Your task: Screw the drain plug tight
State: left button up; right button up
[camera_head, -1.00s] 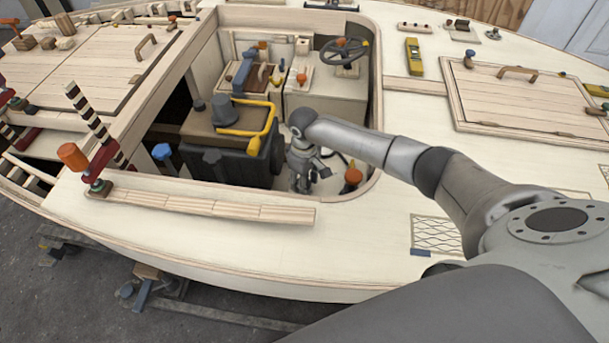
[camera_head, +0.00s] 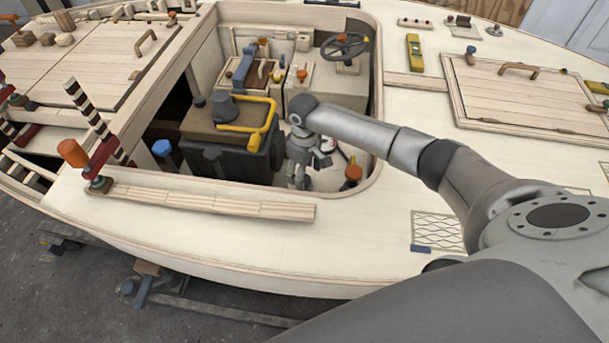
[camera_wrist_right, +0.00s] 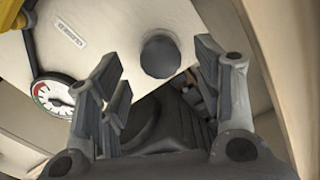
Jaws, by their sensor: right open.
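In the right wrist view, a dark grey round knob (camera_wrist_right: 160,56) stands on a pale panel ahead of my fingers. It may be the drain plug; I cannot tell for certain. My right gripper (camera_wrist_right: 161,80) is open, with its fingers spread apart below and to either side of the knob and nothing between them. In the head view, my right gripper (camera_head: 299,182) points down into the cockpit well, just right of the dark engine (camera_head: 232,157). No plug can be made out there, as the arm and gripper cover part of the well floor. My left gripper is not in view.
A white dial gauge (camera_wrist_right: 54,97) sits left of my fingers. The engine has a yellow pipe (camera_head: 262,122). An orange-topped fitting (camera_head: 353,173) stands right of my gripper, near the well's rim (camera_head: 372,185). A steering wheel (camera_head: 345,48) is at the back.

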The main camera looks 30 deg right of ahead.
notch_tip(320, 180, up, 9)
jog(key=shift+r, duration=0.2)
dwell(0.5)
